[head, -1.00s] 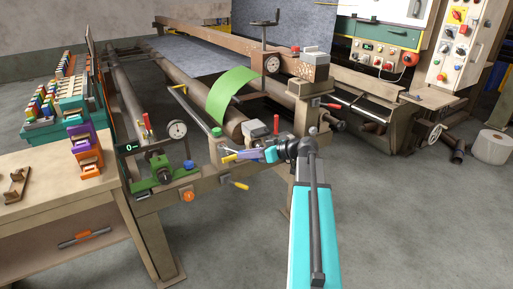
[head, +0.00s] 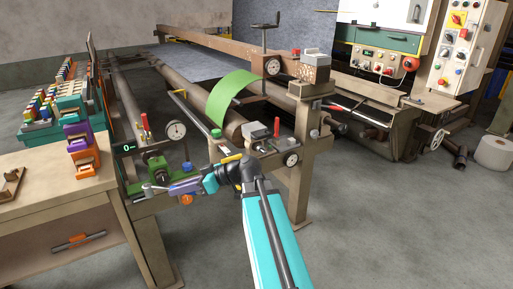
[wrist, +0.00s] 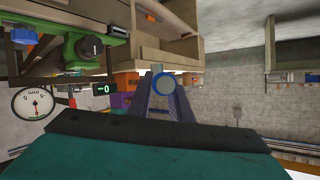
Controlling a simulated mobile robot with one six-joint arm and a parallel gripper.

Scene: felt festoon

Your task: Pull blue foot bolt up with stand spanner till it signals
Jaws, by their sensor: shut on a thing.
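My gripper (head: 172,188) is in front of the green clamp block at the left end of the frame, its fingers pointing left. It also shows in the wrist view (wrist: 168,98), shut on a grey tool with a round blue-centred end (wrist: 163,85), seen nearly end-on. This looks like the stand spanner; its grey tip (head: 149,189) reaches to just below the green block in the head view. A small blue knob (head: 187,167), which may be the blue foot bolt, sits just behind and above my gripper. I cannot tell whether the tool touches any bolt.
The green clamp block (head: 157,168) and a dial (head: 176,131) stand close behind my gripper. A small display (head: 128,148) reads about 0. A wooden bench (head: 60,185) with coloured blocks is at left. The floor in front at right is clear.

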